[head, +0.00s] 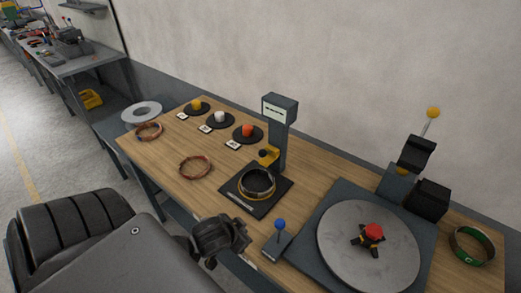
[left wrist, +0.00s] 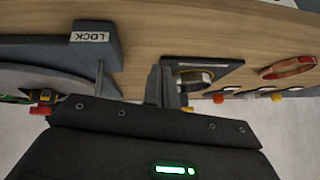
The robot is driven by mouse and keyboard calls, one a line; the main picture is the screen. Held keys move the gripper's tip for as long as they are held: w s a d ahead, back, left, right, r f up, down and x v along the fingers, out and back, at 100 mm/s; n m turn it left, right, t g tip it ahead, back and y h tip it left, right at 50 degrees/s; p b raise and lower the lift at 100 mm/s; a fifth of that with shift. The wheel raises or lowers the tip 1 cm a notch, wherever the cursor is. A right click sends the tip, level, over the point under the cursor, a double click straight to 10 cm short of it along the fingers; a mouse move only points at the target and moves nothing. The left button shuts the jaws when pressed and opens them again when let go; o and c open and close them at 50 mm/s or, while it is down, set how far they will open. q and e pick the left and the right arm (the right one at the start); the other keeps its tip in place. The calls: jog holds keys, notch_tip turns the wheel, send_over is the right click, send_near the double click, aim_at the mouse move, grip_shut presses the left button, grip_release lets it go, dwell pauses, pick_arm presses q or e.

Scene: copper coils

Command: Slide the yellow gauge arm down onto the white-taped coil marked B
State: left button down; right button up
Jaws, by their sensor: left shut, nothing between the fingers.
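The gauge (head: 280,122) is a grey post with a display head on the wooden table. Its yellow gauge arm (head: 268,157) sticks out partway up the post, above a coil. That coil (head: 257,183) lies flat on the black gauge base (head: 273,205), with a gap below the arm. It also shows in the left wrist view (left wrist: 194,77). I cannot read a B or clearly make out white tape. My left gripper (head: 238,228) is shut and empty at the table's front edge, nearer than the base; its fingers show in the left wrist view (left wrist: 160,86). My right gripper is not in view.
A turntable (head: 345,250) with a red knob and a blue-knobbed lever (head: 280,226) stands to the right. A green-taped coil (head: 468,246) lies far right. Copper coils (head: 195,167) lie left. Black discs with yellow, white and red knobs (head: 248,131) line the back.

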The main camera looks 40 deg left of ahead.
pick_arm(q)
jog(key=w+a+r+t, duration=0.3)
jog(key=w+a+r, duration=0.3)
jog(key=w+r, duration=0.25)
jog(key=w+a+r+t, duration=0.3)
jog(key=w+a+r, duration=0.3)
jog(key=w+r, duration=0.25)
send_over(262, 155)
notch_tip(262, 155, down, 5)
jog(key=shift+f, duration=0.1)
jog(key=shift+s+a+f, duration=0.1)
jog(key=shift+s+f, duration=0.05)
jog(key=shift+f, duration=0.35)
jog(key=shift+s+a+f, duration=0.1)
jog(key=shift+f, duration=0.35)
